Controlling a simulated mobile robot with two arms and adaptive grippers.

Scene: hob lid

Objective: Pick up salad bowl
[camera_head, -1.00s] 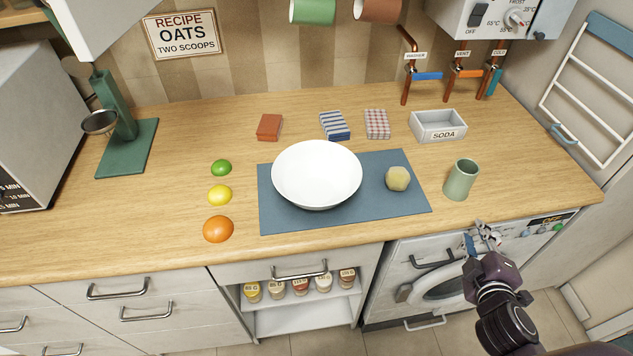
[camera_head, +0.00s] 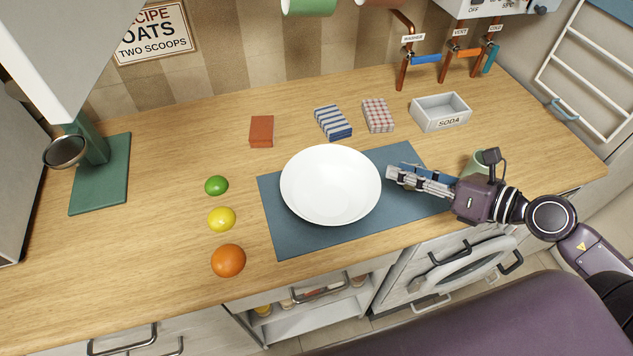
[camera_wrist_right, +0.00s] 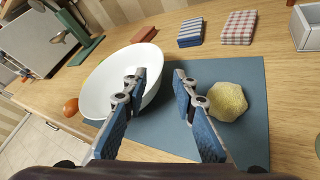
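The white salad bowl (camera_head: 330,183) stands upright and empty on a blue-grey mat (camera_head: 290,243) on the counter. My right gripper (camera_head: 390,172) is just right of the bowl, above the mat, its fingers pointing left towards the rim. In the right wrist view the gripper (camera_wrist_right: 160,78) is open, its fingers well apart with nothing held. There the bowl (camera_wrist_right: 100,85) lies ahead and to the left, partly behind the left finger. In the head view the gripper and the bowl look close but apart. My left gripper is not in view.
A green cup (camera_head: 474,162) is partly behind my gripper. A lime (camera_head: 216,186), lemon (camera_head: 221,219) and orange (camera_head: 228,260) line the bowl's left.

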